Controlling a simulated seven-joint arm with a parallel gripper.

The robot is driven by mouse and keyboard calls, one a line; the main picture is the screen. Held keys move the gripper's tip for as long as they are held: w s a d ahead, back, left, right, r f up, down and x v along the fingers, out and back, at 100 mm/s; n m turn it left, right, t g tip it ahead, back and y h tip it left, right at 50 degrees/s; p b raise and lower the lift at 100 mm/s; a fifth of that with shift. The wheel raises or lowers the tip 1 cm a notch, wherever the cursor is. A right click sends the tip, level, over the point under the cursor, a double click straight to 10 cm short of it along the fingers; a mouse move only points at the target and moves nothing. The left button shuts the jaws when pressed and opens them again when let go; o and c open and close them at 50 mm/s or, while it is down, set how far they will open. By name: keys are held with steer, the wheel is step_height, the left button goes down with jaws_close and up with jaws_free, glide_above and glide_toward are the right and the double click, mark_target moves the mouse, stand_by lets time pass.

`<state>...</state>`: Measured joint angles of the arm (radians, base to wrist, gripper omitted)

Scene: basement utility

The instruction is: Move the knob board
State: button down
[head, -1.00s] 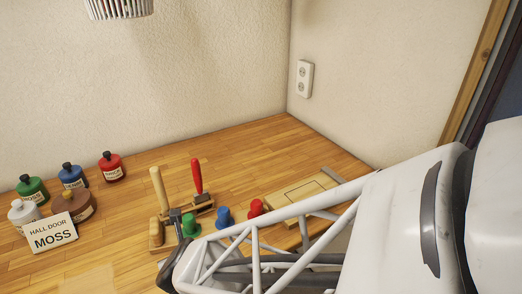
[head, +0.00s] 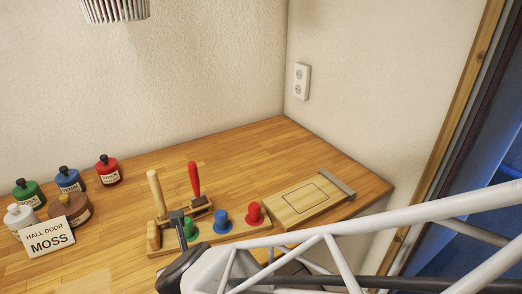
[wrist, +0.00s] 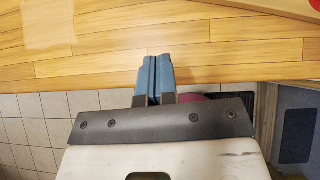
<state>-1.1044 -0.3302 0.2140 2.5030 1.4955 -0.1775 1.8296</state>
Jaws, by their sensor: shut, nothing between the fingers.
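The knob board (head: 236,234) is a long, narrow light wood board on the wooden worktop in the head view. It carries a green knob (head: 189,229), a blue knob (head: 222,222) and a red knob (head: 255,214). My arm passes just in front of it, and my gripper does not show clearly in that view. In the wrist view my gripper (wrist: 154,58) has its blue fingers pressed together and empty, pointing at the worktop's front edge. A light wood edge (wrist: 260,7) with a bit of red beside it shows at the upper right there, perhaps the board.
Behind the board stand tools with a tan handle (head: 156,190) and a red handle (head: 194,178). A flat wooden panel (head: 305,202) lies to the right. Several paint bottles (head: 108,172) and a MOSS card (head: 50,238) stand left. The worktop's middle back is clear.

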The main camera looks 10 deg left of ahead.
steer(key=shift+s+d+r, duration=0.2)
steer(key=shift+r, duration=0.05)
stand_by(0.3)
steer(key=w+d+n, duration=0.1)
steer(key=w+d, duration=0.6)
steer(key=d, duration=0.4)
steer(key=w+d+n+g+y, duration=0.1)
steer(key=w+d, duration=0.6)
steer(key=d, duration=0.5)
steer(key=shift+w, duration=0.15)
steer(key=shift+a, duration=0.1)
stand_by(0.6)
